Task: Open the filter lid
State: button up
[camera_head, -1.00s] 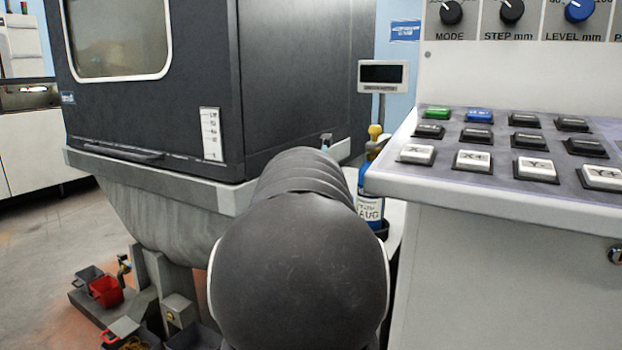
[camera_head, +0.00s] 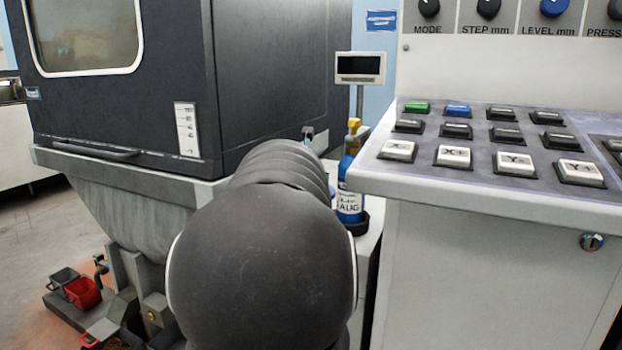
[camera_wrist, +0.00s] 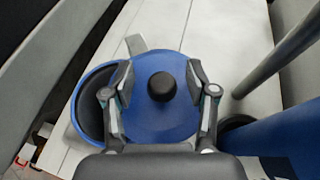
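The round blue filter lid (camera_wrist: 177,124) with a black knob (camera_wrist: 162,87) is in the middle of the wrist view. To its left, the blue round filter housing (camera_wrist: 77,91) shows a dark open inside, so the lid sits off to the right of it. My gripper (camera_wrist: 163,92) is over the lid, with one finger on each side of the knob. The fingers are apart and do not touch the knob. In the head view my gripper, the lid and the housing are hidden behind my dark arm.
A blue bottle (camera_head: 350,190) with a yellow top stands right of my arm, near a small display (camera_head: 359,67). The control panel (camera_head: 480,187) juts out at right. A dark machine cabinet (camera_head: 270,75) stands at left. A grey pole (camera_wrist: 275,62) is right of my gripper.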

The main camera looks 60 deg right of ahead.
jog(key=shift+s+a, duration=0.1)
jog(key=v, duration=1.2)
jog(key=shift+w+f, duration=0.2)
jog(key=shift+w, duration=0.05)
jog(key=c, duration=0.7)
jog(key=w+g, duration=0.1)
jog(key=w+d+f+m+g, duration=0.2)
jog(key=shift+w+d+f+y, duration=0.25)
jog(key=shift+w+y, duration=0.05)
jog(key=shift+y, duration=0.1)
grip_shut()
jog(key=w+a+r+m+g, duration=0.1)
jog(key=w+a+m+g, duration=0.5)
jog(key=w+m+g, duration=0.45)
jog(key=shift+n+g, duration=0.25)
jog(key=shift+n, duration=0.1)
jog(key=x, duration=0.4)
jog(key=b+x, duration=0.1)
jog(key=x, duration=0.8)
jog(key=shift+s+d+r, duration=0.2)
jog(key=shift+d+r, duration=0.05)
jog(key=shift+d, duration=0.2)
